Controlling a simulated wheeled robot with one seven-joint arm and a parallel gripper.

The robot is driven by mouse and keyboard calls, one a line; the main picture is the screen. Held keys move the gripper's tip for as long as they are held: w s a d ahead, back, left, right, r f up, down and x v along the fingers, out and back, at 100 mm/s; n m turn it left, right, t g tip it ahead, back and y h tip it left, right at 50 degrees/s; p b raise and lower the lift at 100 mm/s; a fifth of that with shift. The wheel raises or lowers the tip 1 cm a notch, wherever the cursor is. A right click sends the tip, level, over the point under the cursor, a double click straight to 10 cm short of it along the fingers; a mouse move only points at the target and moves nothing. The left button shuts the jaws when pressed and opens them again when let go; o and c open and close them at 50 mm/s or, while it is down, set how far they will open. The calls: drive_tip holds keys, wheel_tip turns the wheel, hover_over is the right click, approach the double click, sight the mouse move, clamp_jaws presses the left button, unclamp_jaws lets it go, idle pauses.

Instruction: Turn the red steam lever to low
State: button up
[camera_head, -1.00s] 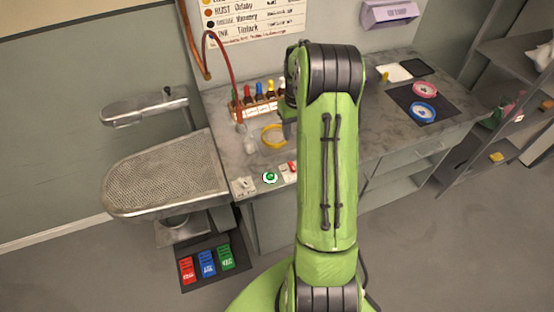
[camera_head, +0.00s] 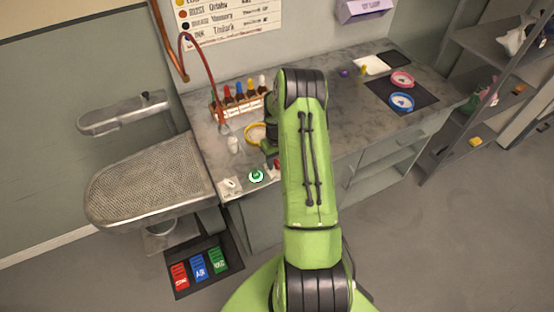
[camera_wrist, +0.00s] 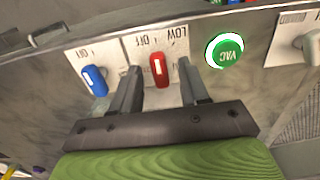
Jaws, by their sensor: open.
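The red steam lever (camera_wrist: 159,70) stands on a white plate marked OFF and LOW in the wrist view. It points roughly up the picture, between the OFF and LOW marks. My gripper (camera_wrist: 160,76) is open, with one finger on each side of the lever's near end; I cannot tell whether either finger touches it. In the head view only a bit of the red lever (camera_head: 277,164) shows beside my arm, which hides most of my gripper.
A yellow ring (camera_head: 254,134) and a bottle rack (camera_head: 239,106) are on the counter. Red, blue and green pedals (camera_head: 199,267) lie on the floor.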

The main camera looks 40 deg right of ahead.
drive_tip(key=shift+c, duration=0.2)
clamp_jaws()
drive_tip(key=shift+m, duration=0.3)
drive_tip(key=m+b, duration=0.2)
drive_tip(key=m, duration=0.1)
drive_tip(key=shift+f+b, duration=0.1)
drive_tip(key=shift+b, duration=0.25)
drive_tip(key=shift+m+b, duration=1.1)
drive_tip(key=shift+m, duration=1.5)
drive_tip(key=shift+o, duration=0.2)
unclamp_jaws()
